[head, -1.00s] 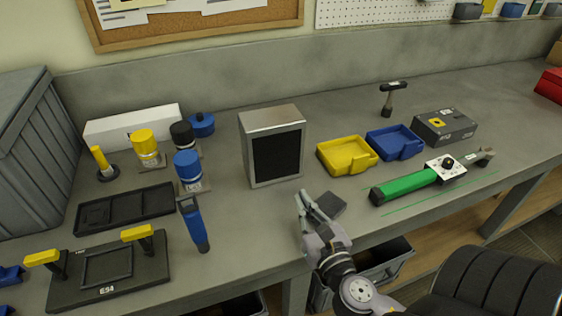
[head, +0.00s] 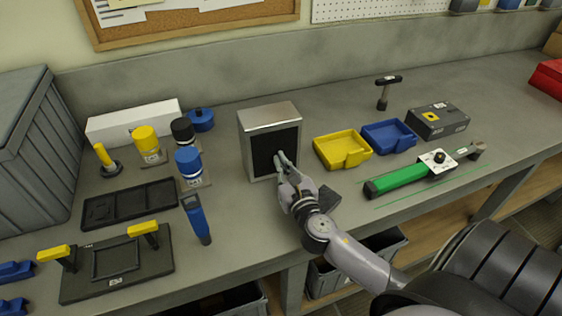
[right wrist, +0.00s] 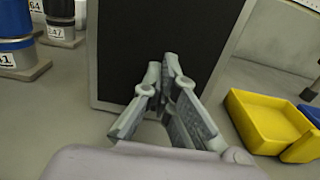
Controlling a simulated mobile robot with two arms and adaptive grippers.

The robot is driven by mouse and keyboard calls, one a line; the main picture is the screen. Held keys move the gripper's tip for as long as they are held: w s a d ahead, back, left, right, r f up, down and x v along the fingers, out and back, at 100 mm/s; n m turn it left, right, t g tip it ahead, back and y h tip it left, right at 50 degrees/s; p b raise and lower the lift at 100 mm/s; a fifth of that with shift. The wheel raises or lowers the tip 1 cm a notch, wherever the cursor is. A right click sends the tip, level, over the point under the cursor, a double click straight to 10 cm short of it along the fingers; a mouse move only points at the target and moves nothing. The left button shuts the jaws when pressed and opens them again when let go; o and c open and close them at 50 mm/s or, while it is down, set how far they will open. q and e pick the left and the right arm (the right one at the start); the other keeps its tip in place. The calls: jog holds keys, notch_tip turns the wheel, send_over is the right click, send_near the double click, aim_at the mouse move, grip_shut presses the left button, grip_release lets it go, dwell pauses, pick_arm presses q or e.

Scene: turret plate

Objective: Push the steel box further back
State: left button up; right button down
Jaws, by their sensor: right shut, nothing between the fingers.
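The steel box (head: 271,116) stands upright on the grey bench, with a bright metal top and frame around a black front face. In the right wrist view its black front (right wrist: 145,50) fills the upper middle. My right gripper (head: 281,158) is shut and empty, its fingertips in front of the lower black face. In the right wrist view the fingertips (right wrist: 163,62) overlap the black face; I cannot tell whether they touch it. My left gripper is not in view.
A yellow bin (head: 341,150) and a blue bin (head: 388,136) stand right of the box. Blue (head: 188,163) and black-topped (head: 183,131) containers stand to its left. Bare bench lies behind the box up to the wall. A dark flat block (head: 328,198) lies beside my gripper.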

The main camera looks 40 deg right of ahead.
jog(key=x, duration=0.8)
jog(key=shift+w+r+p, duration=0.1)
jog(key=shift+p, duration=0.3)
jog(key=b+x, duration=0.2)
jog(key=x, duration=1)
jog(key=shift+a, duration=0.1)
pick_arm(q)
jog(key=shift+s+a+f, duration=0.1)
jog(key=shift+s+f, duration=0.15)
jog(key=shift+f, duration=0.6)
